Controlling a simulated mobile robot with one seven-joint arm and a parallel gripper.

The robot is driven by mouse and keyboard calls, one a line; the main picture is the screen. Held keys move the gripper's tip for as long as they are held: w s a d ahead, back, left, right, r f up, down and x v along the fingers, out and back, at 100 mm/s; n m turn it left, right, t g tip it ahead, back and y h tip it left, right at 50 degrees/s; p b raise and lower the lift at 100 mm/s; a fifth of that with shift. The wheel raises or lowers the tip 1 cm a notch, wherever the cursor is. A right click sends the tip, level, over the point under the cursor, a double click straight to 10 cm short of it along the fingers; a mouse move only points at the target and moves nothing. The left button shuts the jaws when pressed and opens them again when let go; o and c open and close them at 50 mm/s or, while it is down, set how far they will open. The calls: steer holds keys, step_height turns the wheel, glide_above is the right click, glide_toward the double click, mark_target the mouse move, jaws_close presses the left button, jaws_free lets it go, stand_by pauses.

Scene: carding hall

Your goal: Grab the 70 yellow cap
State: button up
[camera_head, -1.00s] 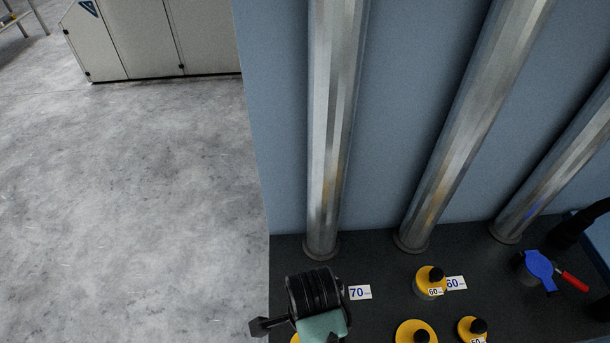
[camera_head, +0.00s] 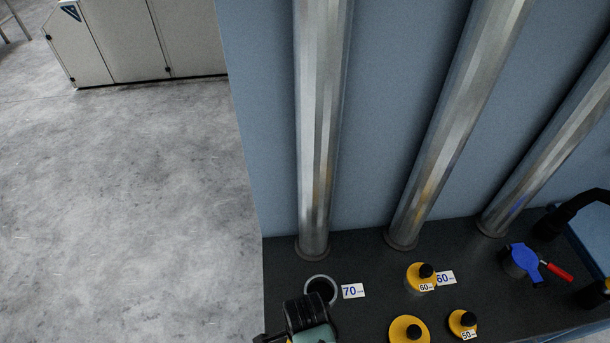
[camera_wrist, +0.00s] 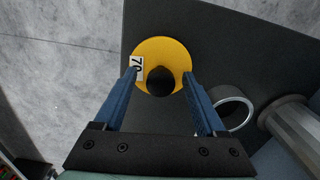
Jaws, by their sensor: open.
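The 70 yellow cap (camera_wrist: 160,52) is a round yellow disc with a black knob and a white label reading 70. In the wrist view it lies on the dark bench top. My gripper (camera_wrist: 159,76) is open, its two blue fingers on either side of the black knob, over the cap. I cannot tell how high the fingers are above it. In the head view my gripper's dark wrist (camera_head: 304,316) is at the bottom edge and hides nearly all of this cap.
An open round socket (camera_head: 321,289) beside a 70 label (camera_head: 353,291) stands behind my wrist; it also shows in the wrist view (camera_wrist: 233,108). Right are the 60 cap (camera_head: 420,277), a larger yellow cap (camera_head: 408,331), a 50 cap (camera_head: 462,322) and a blue valve with red handle (camera_head: 525,262). Steel pipes rise behind.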

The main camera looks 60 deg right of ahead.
jaws_close()
stand_by(0.4)
